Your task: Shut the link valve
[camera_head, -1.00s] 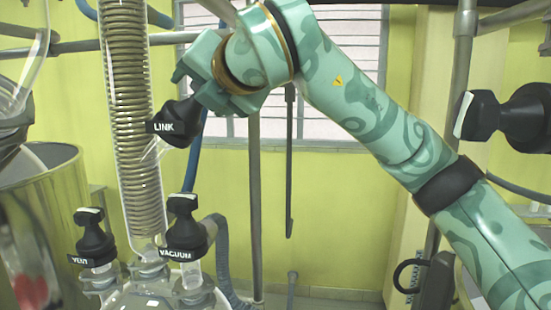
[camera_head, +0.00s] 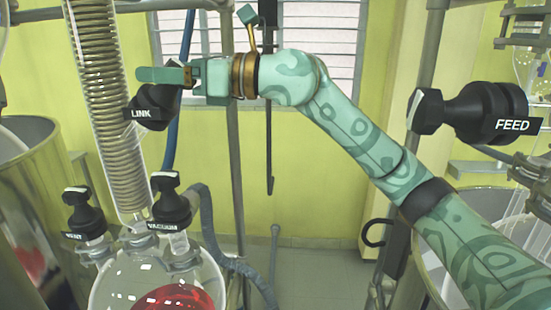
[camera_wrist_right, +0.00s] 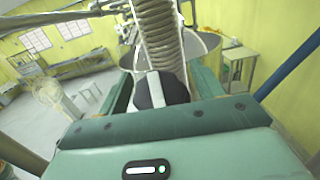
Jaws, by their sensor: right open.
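The link valve (camera_head: 150,112) is a black handle labelled LINK, beside the coiled glass condenser at the left of the head view. My right gripper (camera_head: 158,78) reaches in from the right, level, with its fingers at the top of the handle. In the right wrist view, the black handle with a pale strip (camera_wrist_right: 158,90) lies between the two spread green fingers (camera_wrist_right: 162,85). The right gripper is open, and I cannot tell whether either finger touches the handle. Part of the handle is hidden by the gripper. My left gripper is not in view.
The glass condenser (camera_head: 105,100) stands close by the fingers. Below are the vent valve (camera_head: 84,212), the vacuum valve (camera_head: 170,200) and a flask with red liquid (camera_head: 170,298). The feed valve (camera_head: 485,110) is at the right. A steel vessel (camera_head: 35,220) stands at the left.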

